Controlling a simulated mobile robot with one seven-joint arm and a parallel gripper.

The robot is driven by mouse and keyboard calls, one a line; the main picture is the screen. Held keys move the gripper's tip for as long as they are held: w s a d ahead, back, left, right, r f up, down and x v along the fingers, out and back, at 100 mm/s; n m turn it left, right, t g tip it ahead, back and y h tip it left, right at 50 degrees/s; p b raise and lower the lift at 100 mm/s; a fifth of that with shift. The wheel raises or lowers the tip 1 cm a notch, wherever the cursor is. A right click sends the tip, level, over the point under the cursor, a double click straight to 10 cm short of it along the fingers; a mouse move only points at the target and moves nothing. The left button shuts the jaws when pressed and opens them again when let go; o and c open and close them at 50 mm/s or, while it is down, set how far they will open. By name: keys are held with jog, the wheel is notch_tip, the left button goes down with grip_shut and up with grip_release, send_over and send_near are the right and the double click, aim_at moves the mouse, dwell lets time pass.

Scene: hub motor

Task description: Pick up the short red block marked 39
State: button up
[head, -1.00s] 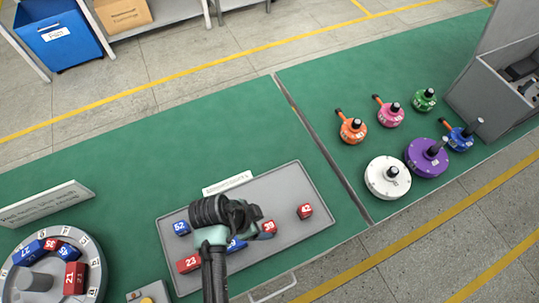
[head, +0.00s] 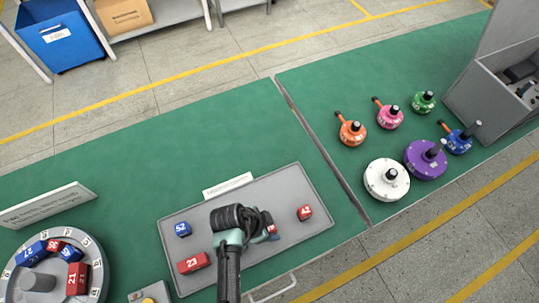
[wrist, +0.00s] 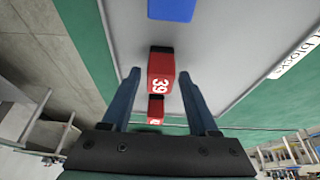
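The short red block marked 39 (wrist: 160,72) sits on the grey tray (head: 320,190). In the wrist view it lies between the fingertips of my gripper (wrist: 158,78), which is open, with gaps on both sides. In the head view block 39 (head: 272,229) is partly hidden by my gripper (head: 255,226). I cannot tell how far the fingertips are above the tray.
Red block 42 (head: 305,212) stands to the right on the tray. Blue block 52 (head: 182,229) and red block 23 (head: 193,262) are to the left. A blue block (wrist: 171,8) lies near block 39. A round dial-like tray (head: 98,270) holds several blocks.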

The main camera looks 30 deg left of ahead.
grip_shut()
jog(key=shift+r, duration=0.1)
